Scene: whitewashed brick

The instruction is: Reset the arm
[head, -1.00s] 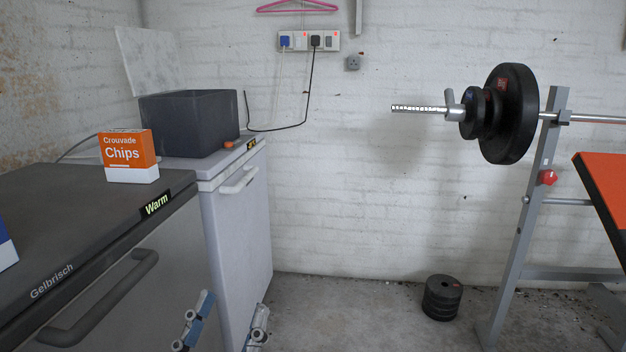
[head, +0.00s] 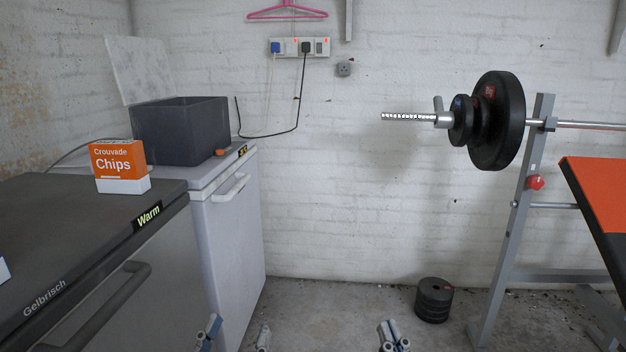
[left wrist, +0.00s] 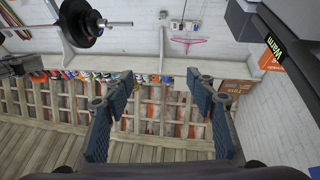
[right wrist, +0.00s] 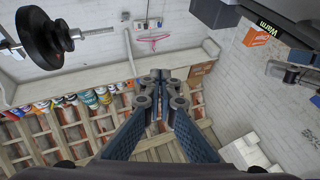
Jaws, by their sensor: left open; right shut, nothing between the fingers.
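My left gripper (head: 236,336) shows at the bottom edge of the head view, its two fingers well apart. In the left wrist view my left gripper (left wrist: 158,82) is open with nothing between its fingers. My right gripper (head: 392,335) shows at the bottom of the head view, right of the left one. In the right wrist view my right gripper (right wrist: 160,76) is shut, its fingertips together and empty. Most of both arms is out of the head view.
A dark Gelbrisch chest appliance (head: 95,245) and a white one (head: 235,220) stand at left. A Chips box (head: 120,172) and grey bin (head: 185,135) sit on top. A barbell (head: 497,120) on its rack and stacked plates (head: 434,299) are right. Floor between is clear.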

